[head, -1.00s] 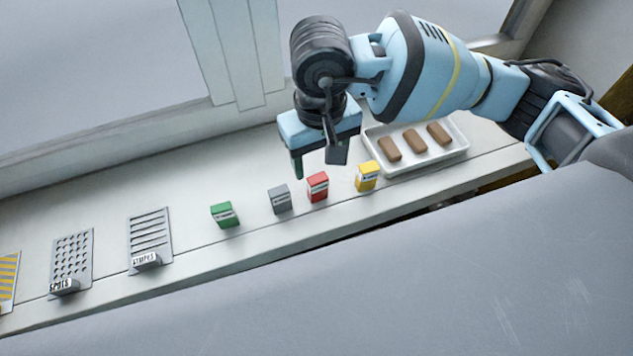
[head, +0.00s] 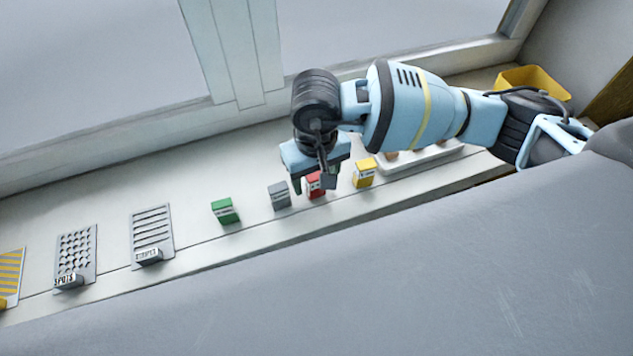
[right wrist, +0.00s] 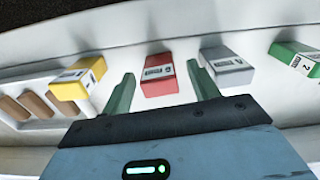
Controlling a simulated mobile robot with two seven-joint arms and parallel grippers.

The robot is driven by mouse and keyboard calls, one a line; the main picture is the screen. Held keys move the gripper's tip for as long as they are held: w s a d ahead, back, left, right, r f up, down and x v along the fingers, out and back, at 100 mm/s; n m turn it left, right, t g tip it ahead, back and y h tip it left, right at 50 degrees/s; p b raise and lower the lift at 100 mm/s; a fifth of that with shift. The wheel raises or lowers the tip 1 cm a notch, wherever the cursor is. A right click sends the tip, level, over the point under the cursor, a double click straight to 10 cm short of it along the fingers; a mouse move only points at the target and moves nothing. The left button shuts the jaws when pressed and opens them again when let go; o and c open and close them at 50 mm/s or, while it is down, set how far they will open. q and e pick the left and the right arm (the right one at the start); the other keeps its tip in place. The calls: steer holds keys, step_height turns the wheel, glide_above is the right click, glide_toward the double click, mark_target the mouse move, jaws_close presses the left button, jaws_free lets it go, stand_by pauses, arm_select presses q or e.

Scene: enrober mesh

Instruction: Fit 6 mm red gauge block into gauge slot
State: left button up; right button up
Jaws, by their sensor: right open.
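The red gauge block (head: 315,188) stands on the pale ledge between the grey block and the yellow block, partly covered by my right gripper in the head view. My right gripper (head: 313,184) is open and empty, with its fingers pointing down close above the red block. In the right wrist view the red block (right wrist: 158,75) shows between the two green fingers (right wrist: 161,78), apart from both. No gauge slot can be made out for certain. My left gripper is not in view.
A grey block (head: 279,195) and a yellow block (head: 365,173) stand close on either side; a green block (head: 225,210) is farther left. Slotted and holed plates (head: 152,232) lie left. A white tray (head: 425,160) of brown bars and a yellow bin (head: 535,82) are right.

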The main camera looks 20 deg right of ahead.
mark_target(316, 175)
steer(key=c, duration=1.1)
step_height(316, 175, up, 10)
steer(key=shift+r+b, duration=0.1)
steer(key=shift+b, duration=0.25)
